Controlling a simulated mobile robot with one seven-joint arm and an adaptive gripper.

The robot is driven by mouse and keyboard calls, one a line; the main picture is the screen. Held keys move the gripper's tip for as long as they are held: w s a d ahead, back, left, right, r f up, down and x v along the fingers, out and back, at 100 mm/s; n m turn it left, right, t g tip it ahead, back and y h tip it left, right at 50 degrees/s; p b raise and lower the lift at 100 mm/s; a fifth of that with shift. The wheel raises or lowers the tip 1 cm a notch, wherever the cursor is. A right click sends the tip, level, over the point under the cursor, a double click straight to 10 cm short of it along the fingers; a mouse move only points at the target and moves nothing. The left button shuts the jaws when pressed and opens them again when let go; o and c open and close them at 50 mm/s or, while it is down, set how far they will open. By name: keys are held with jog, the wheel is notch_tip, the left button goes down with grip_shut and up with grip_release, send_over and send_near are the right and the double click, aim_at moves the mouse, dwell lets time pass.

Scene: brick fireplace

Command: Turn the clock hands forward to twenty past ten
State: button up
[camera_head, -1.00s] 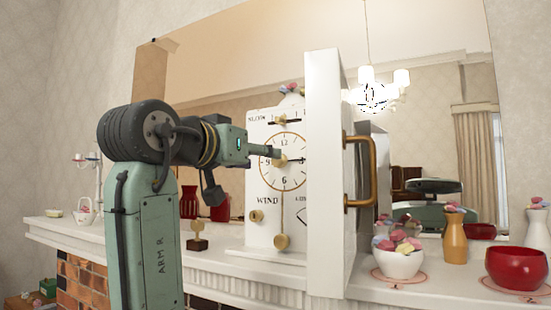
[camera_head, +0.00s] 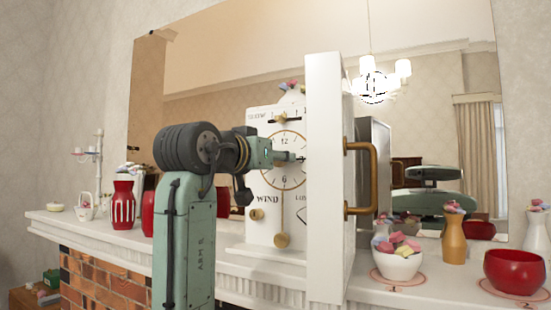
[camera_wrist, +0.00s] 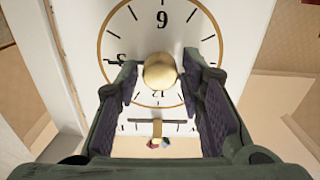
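The white clock (camera_head: 262,185) stands on the mantel, its round dial partly covered by my arm in the head view. In the wrist view the dial (camera_wrist: 104,35) appears upside down, with a round brass knob (camera_wrist: 160,70) at its centre. A dark hand (camera_wrist: 112,62) points left there, towards the 3 side; it shows pointing right in the head view (camera_head: 301,158). I cannot make out the other hand. My gripper (camera_wrist: 162,72) is open in front of the dial, one finger on each side of the knob, with gaps visible. It reaches the clock from the left (camera_head: 290,156).
A tall white panel (camera_head: 324,180) with a brass handle (camera_head: 373,175) stands close right of the dial. A pendulum bob (camera_head: 282,240) and WIND knob (camera_head: 257,214) lie below. Red vases (camera_head: 123,205) stand left; a sweets bowl (camera_head: 398,265) and red bowl (camera_head: 514,270) stand right.

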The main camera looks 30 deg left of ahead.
grip_shut()
jog(key=shift+m, duration=0.3)
jog(key=shift+m, duration=2.6)
jog(key=shift+o, duration=1.7)
grip_release()
jog(key=shift+s, duration=0.1)
jog(key=s, duration=1.2)
jog(key=shift+d, duration=0.4)
